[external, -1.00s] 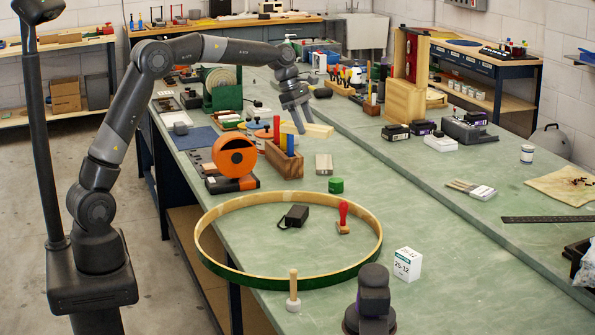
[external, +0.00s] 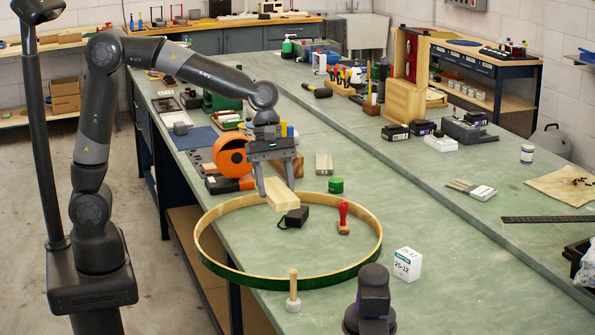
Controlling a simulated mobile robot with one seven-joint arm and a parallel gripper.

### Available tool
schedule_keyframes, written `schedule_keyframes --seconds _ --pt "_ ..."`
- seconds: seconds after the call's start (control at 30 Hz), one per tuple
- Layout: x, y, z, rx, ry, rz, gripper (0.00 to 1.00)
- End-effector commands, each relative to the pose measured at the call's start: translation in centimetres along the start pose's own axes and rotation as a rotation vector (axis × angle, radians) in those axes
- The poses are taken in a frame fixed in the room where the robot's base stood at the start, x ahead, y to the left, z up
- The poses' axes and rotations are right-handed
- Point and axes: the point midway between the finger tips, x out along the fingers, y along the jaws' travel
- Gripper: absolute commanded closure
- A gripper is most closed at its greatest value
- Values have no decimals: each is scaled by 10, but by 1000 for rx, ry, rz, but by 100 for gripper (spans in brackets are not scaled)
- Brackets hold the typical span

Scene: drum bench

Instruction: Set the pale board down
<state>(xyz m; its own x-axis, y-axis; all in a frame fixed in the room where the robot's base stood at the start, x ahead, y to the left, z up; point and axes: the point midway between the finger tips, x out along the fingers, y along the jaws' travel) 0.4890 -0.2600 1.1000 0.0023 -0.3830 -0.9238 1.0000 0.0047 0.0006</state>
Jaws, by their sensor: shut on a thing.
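The pale board (external: 283,197) is a short light-wood piece, seen nearly end-on in the external view. My gripper (external: 277,187) points down and is shut on it, one finger on each side. The board is over the far part of the large wooden hoop (external: 290,278), which has a green outer face and lies on the green bench top (external: 450,265). I cannot tell whether the board touches the bench or the box.
A red-handled stamp (external: 343,215) stands inside the hoop at right. An orange reel (external: 234,157) is left of my gripper. The hoop's front-left interior is clear.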

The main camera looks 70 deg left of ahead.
Motion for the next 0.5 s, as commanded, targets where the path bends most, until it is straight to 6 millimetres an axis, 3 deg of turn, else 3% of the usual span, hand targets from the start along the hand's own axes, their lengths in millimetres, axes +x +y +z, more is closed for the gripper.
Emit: schedule_keyframes --seconds 0.5 --pt "96 -3 -38 3 1 -6 71"
